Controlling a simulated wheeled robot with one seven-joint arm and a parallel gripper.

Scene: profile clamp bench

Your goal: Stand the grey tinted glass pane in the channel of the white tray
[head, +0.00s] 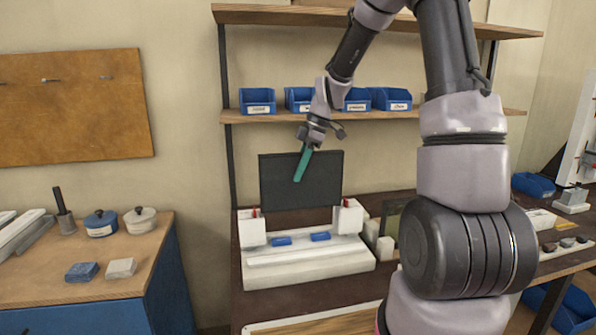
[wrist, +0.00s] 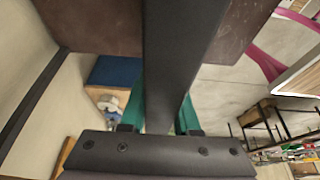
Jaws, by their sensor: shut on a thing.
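The dark grey pane (head: 272,185) hangs upright in the head view, above and apparently behind the white tray (head: 310,268). Dark bench shows between its lower edge and the tray, so it looks clear of the channel. My gripper (head: 301,172), with teal fingers, is shut on the pane near its top middle. In the wrist view the pane shows edge-on as a dark strip (wrist: 182,55) between the teal fingers. The tray has white end blocks (head: 252,228) with red marks and two blue pads (head: 320,236). I cannot make out the channel itself.
An olive tinted pane (head: 390,217) stands in a white holder just right of the tray, partly behind my arm. A shelf with blue bins (head: 257,101) is above. A side table (head: 100,275) with pots and blocks is at left.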

